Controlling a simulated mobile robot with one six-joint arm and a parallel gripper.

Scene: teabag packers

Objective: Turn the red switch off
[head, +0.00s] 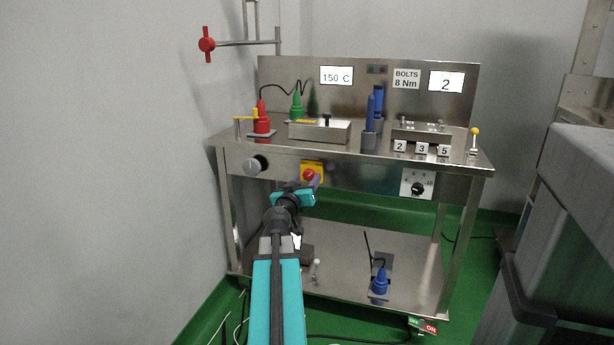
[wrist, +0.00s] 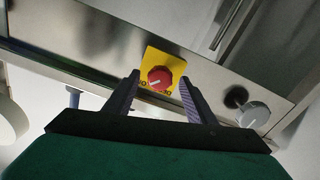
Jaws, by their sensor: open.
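The red switch (head: 308,175) is a round red knob on a yellow plate, on the front panel of the steel workbench. In the wrist view the red switch (wrist: 160,78) sits between and just beyond my open fingers, with a white mark on it pointing to the lower left. Small lettering on the yellow plate (wrist: 172,59) is partly hidden by the knob and fingers. My gripper (head: 305,184) is in front of the switch, and in the wrist view my gripper (wrist: 160,92) is open and empty. I cannot tell whether the fingers touch the knob.
A grey knob (head: 254,164) is left of the switch and a black dial (head: 417,189) is right. The bench top (head: 350,147) holds red and green bottles and number blocks. A green and red on-off switch (head: 423,327) lies at the floor. A grey cabinet (head: 560,220) stands at right.

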